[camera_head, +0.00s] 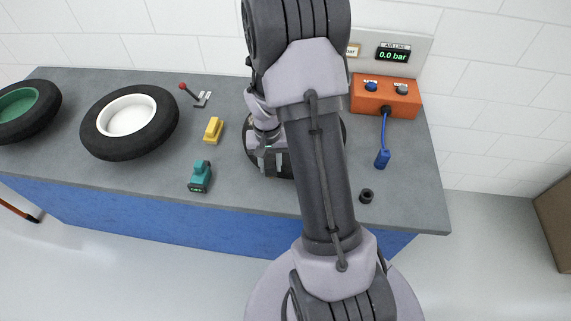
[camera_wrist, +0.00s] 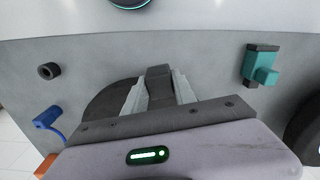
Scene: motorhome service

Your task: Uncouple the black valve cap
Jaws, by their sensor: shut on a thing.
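My gripper (camera_head: 270,165) is low over the dark wheel (camera_head: 252,150) at the middle of the bench. In the wrist view, its two pale fingers (camera_wrist: 160,88) are shut on a dark grey piece (camera_wrist: 159,76) between them. I cannot tell from its shape whether this piece is the black valve cap, or whether it is joined to anything. My arm and gripper hide most of the wheel. A small black hollow cylinder (camera_head: 366,196) stands loose on the bench at the right, apart from my gripper; it also shows in the wrist view (camera_wrist: 48,71).
The grey bench (camera_head: 410,180) holds a white-rimmed tyre (camera_head: 128,115), a green-rimmed tyre (camera_head: 20,104), a yellow block (camera_head: 213,130), a teal device (camera_head: 200,176) and a red-tipped lever (camera_head: 190,91). An orange air box (camera_head: 385,97) with a blue hose end (camera_head: 382,158) is right. The gauge (camera_head: 393,55) reads 0.0 bar.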

